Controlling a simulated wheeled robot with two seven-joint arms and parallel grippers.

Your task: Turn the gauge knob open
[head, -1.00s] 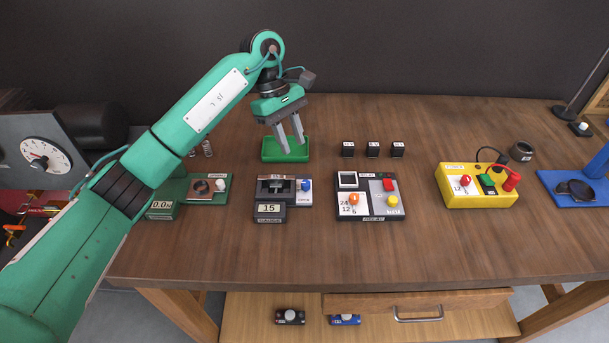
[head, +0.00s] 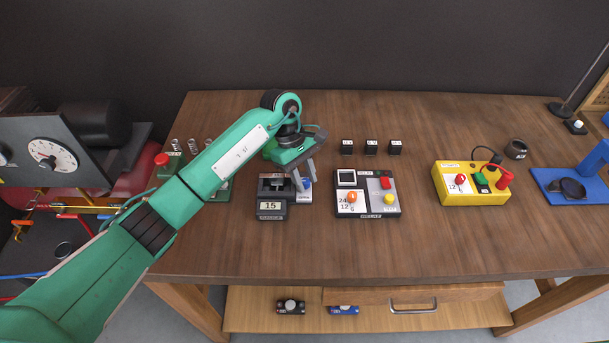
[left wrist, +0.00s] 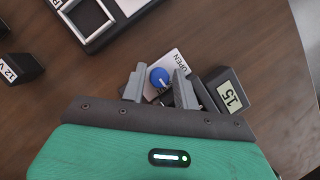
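The gauge (head: 272,208) is a dark block with a display reading 15, on the table left of centre. Its blue knob (head: 307,183) sits at its right side. In the left wrist view the knob (left wrist: 160,77) shows beside a pale plate marked OPEN (left wrist: 178,62), and the display (left wrist: 231,95) lies to the right. My left gripper (head: 309,182) is above the knob, pointing down. Its two grey fingers are apart, with the knob showing between them in the left wrist view (left wrist: 159,82). I cannot tell whether they touch it. My right gripper is not in view.
A relay panel (head: 367,213) with an orange knob stands right of the gauge. Three small black cubes (head: 371,147) are behind it. A yellow box (head: 470,190) stands further right. My left forearm hides part of the table's left side. The table front is clear.

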